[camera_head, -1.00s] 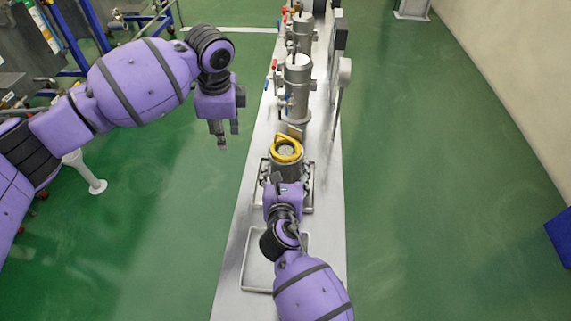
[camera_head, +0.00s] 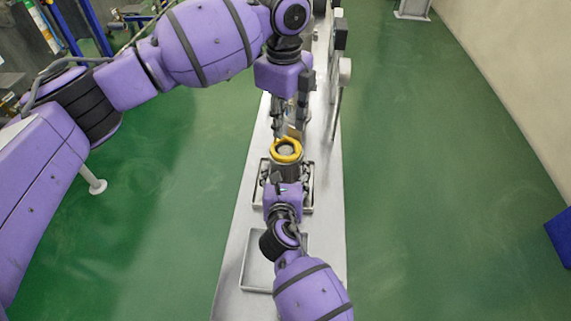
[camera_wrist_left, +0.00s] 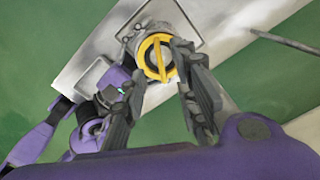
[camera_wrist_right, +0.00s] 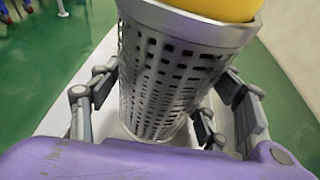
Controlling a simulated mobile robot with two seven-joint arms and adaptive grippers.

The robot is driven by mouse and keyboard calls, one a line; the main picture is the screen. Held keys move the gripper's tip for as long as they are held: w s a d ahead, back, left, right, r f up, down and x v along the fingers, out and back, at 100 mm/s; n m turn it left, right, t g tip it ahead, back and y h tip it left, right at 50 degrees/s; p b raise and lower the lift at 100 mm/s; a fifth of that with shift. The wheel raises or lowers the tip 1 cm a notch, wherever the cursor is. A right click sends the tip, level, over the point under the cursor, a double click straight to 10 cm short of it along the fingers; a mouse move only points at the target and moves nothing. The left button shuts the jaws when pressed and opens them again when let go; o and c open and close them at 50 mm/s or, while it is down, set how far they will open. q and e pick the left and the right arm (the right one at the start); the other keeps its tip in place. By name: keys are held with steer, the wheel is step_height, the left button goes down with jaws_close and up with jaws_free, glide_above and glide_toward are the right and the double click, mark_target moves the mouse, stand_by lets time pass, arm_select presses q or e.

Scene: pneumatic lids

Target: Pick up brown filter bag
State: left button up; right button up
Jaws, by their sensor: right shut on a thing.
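A perforated metal basket (camera_wrist_right: 165,75) fills the right wrist view, with a yellow ring on its top. The yellow ring (camera_head: 286,151), with a bar across it, also shows in the left wrist view (camera_wrist_left: 155,57). My right gripper (camera_head: 284,186) is shut on the basket from the near side. My left gripper (camera_head: 279,128) is open and empty, with its fingers pointing down just above and beyond the ring. In the left wrist view the ring appears between its fingers. I cannot make out a brown filter bag for certain; the basket's inside is mostly covered.
The long grey bench (camera_head: 327,185) runs away from me, with a metal tray (camera_head: 258,268) near its front. Upright metal filter housings on the far bench are largely hidden by my left arm. Green floor (camera_head: 430,180) is clear on the right; a blue box (camera_head: 561,238) stands at the right edge.

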mark_target(285, 137)
arm_select(q)
step_height(285, 137, down, 5)
steer(key=shift+d+f, duration=0.1)
steer(key=shift+c, duration=0.4)
jaws_close()
